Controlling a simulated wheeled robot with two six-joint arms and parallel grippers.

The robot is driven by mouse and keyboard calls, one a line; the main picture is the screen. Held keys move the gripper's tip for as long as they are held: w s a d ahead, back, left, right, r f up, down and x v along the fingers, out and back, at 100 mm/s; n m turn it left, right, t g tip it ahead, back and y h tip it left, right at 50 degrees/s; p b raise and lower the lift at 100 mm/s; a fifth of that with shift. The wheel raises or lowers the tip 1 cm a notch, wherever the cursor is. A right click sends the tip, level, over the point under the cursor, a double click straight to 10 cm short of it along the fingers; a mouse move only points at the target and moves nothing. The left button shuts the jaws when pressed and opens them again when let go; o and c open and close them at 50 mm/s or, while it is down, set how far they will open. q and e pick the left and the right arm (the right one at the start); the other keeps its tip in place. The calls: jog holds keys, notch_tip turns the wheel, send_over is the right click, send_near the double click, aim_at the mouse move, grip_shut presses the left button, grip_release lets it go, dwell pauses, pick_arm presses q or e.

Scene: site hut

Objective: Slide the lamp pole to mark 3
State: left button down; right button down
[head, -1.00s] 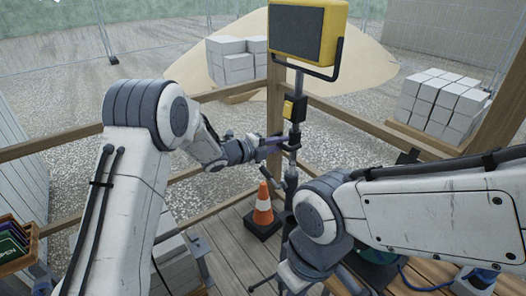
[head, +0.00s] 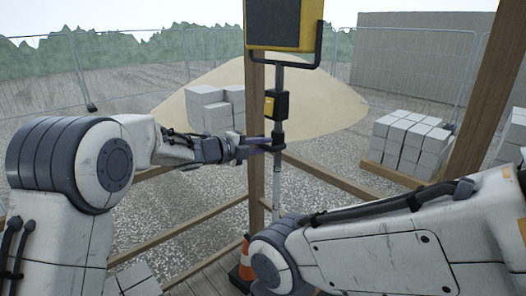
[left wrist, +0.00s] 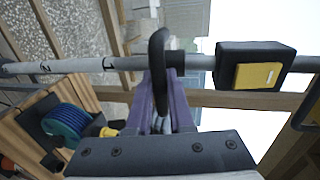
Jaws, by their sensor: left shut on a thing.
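The lamp pole (head: 277,172) stands upright in the head view, with a yellow-framed lamp (head: 285,22) on top and a black-and-yellow box (head: 277,104) below it. My left gripper (head: 272,143) is shut at the pole's dark collar, under that box. In the left wrist view the pole (left wrist: 200,62) runs across the picture, and the purple fingers (left wrist: 165,95) close on a black handle at the pole. Marks 1 and 2 show on the pale tube, with another mark cut off at the left edge. My right gripper is out of view; only its arm shows.
A wooden post (head: 257,185) stands just left of the pole, with rails (head: 335,180) behind it. My right arm crosses in front of the pole's lower part. A traffic cone (head: 244,262) is low down. A cable reel (left wrist: 68,122) shows in the wrist view.

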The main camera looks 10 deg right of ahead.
pick_arm(q)
jog(key=shift+w+r, duration=0.1)
jog(key=shift+r, duration=0.35)
jog(key=c, duration=0.8)
grip_release()
jog(key=shift+f, duration=0.15)
jog(key=shift+s+a, duration=0.2)
jog(key=shift+a, duration=0.05)
jog(key=b+v, duration=0.4)
jog(key=v, duration=0.6)
jog(key=shift+w, duration=0.1)
